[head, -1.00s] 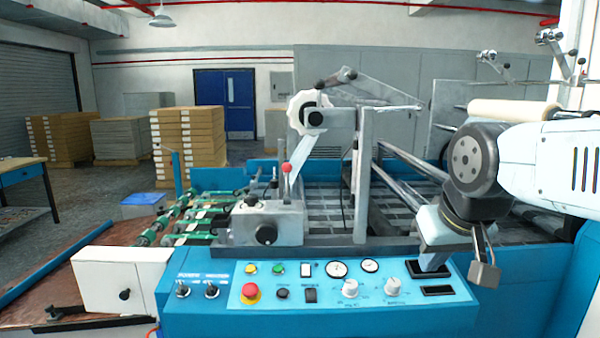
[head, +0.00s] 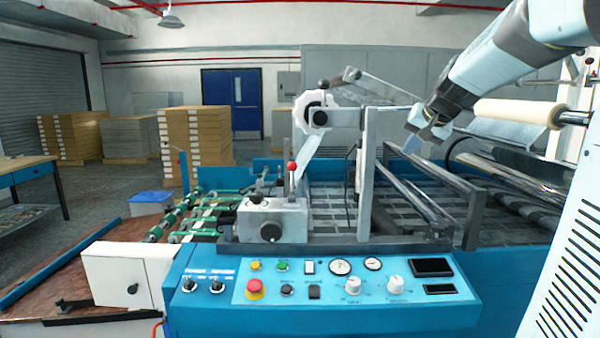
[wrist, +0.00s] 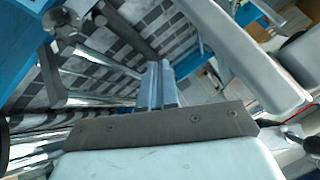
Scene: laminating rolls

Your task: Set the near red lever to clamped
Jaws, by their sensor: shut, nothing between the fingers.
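The near red lever (head: 292,168) has a red ball knob on a short, roughly upright stem. It rises from a grey block (head: 268,218) with a black knob on its front, left of the middle in the head view. My gripper (head: 410,146) is well to the right of the lever and apart from it, beside the upright plate and above the rollers. In the wrist view, its fingers (wrist: 158,86) are together with nothing between them. I cannot make out the red lever in the wrist view.
An upright grey plate (head: 366,185) and a white wheel (head: 314,112) with a slanting white strip stand between my gripper and the lever. Metal rollers (head: 415,195) lie below my gripper. The blue control panel (head: 350,295) is in front.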

